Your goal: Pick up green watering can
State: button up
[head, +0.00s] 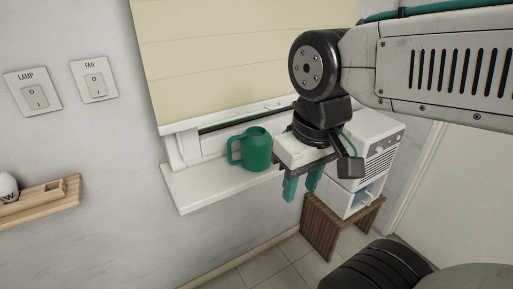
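The green watering can (257,150) stands upright on the white windowsill (196,196), with its handle toward the left. Its right side is close to my gripper in the picture. My gripper (302,196) hangs from the arm to the right of the can, its two teal fingers pointing down. The fingers are apart with nothing between them. The fingertips appear lower in the picture than the can and beyond the sill's front edge. I see no contact between the gripper and the can.
A white appliance (383,137) with an open lower part stands on a wooden stool (326,240) at the right. A window with a cream blind (215,60) is behind the sill. A wooden shelf (45,202) and two wall switches labelled LAMP (33,92) and FAN (94,79) are left.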

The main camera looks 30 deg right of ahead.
aim_at(255, 142)
jog(key=z, duration=1.4)
jog(key=k, duration=0.75)
jog(key=u, duration=0.8)
jog(key=i, duration=0.5)
